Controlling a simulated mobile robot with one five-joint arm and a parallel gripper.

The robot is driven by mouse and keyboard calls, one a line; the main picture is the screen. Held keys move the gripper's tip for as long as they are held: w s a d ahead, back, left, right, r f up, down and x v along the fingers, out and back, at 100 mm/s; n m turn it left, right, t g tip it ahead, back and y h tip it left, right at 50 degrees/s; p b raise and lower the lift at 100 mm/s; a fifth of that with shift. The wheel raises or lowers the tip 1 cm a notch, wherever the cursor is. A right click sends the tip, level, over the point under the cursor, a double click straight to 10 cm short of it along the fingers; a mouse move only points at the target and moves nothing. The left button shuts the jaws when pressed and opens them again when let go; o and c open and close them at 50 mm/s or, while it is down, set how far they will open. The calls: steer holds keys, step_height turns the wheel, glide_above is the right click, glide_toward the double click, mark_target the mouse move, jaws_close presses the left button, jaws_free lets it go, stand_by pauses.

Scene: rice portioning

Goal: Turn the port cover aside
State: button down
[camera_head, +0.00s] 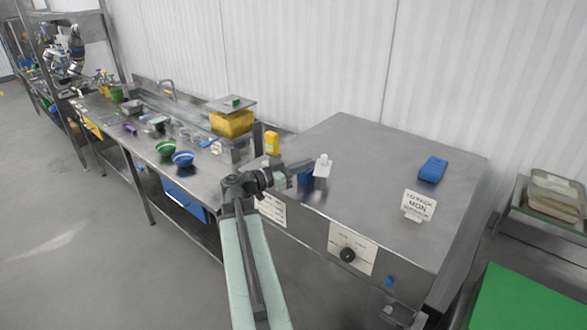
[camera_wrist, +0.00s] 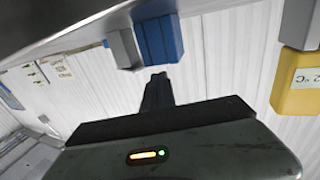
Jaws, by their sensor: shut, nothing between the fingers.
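My gripper (camera_head: 301,165) reaches over the left edge of a large steel cabinet (camera_head: 375,150). Its dark fingers (camera_wrist: 158,80) are together and empty in the wrist view. Just beyond the tips in that view is a blue block (camera_wrist: 158,40) with a grey block (camera_wrist: 124,48) beside it; contact cannot be told. In the head view, the blue block (camera_head: 306,179) stands by a white-topped bottle (camera_head: 322,168), partly behind my gripper. A pale plate with a black knob (camera_head: 348,254) is on the cabinet front. I cannot tell which part is the port cover.
A yellow container (camera_head: 272,143) stands behind my gripper. It appears to be the yellow one in the wrist view (camera_wrist: 297,90). A blue object (camera_head: 432,168) and a white sign (camera_head: 418,205) are on the cabinet's right side. Bowls (camera_head: 182,158) and a yellow bin (camera_head: 231,123) occupy the left bench.

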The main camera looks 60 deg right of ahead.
mark_target(322, 159)
steer(key=shift+x, duration=1.75)
steer(key=shift+d, duration=0.1)
steer(key=shift+s+d, duration=0.1)
steer(key=shift+s, duration=0.05)
